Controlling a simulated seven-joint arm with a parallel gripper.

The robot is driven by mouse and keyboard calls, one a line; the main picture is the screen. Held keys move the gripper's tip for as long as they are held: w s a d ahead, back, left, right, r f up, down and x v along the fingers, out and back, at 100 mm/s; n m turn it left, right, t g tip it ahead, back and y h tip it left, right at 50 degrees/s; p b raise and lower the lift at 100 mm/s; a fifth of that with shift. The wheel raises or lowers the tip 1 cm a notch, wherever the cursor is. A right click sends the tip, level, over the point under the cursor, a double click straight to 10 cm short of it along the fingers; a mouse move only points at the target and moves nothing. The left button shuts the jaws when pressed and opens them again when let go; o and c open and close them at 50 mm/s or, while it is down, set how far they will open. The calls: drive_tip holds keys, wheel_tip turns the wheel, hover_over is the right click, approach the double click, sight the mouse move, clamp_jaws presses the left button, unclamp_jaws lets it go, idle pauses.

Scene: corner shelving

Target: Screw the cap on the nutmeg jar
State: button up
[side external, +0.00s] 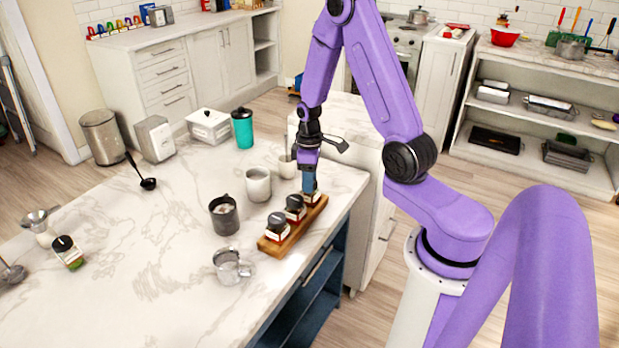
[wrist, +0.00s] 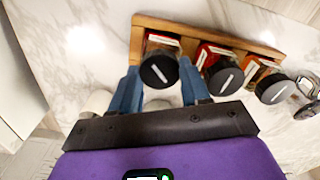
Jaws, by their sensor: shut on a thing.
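A small wooden rack (side external: 268,246) near the counter's right edge holds three jars with black caps. My gripper (side external: 309,186) points down at the jar (side external: 311,199) at the rack's far end. In the wrist view, its blue fingers sit either side of that jar's black cap (wrist: 158,70), and the gripper is shut on it. The cap is on top of the jar; whether it is tight cannot be told. The middle jar (side external: 295,208) and near jar (side external: 277,227) stand beside it, both capped. No label is readable, so I cannot tell which jar is nutmeg.
Another black-capped jar (side external: 68,253) is at the far left. A teal canister (side external: 242,128) is at the back. The counter's middle is clear.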

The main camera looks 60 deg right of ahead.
drive_tip(key=m, duration=0.4)
drive_tip(key=shift+m, duration=0.3)
drive_tip(key=o, duration=1.1)
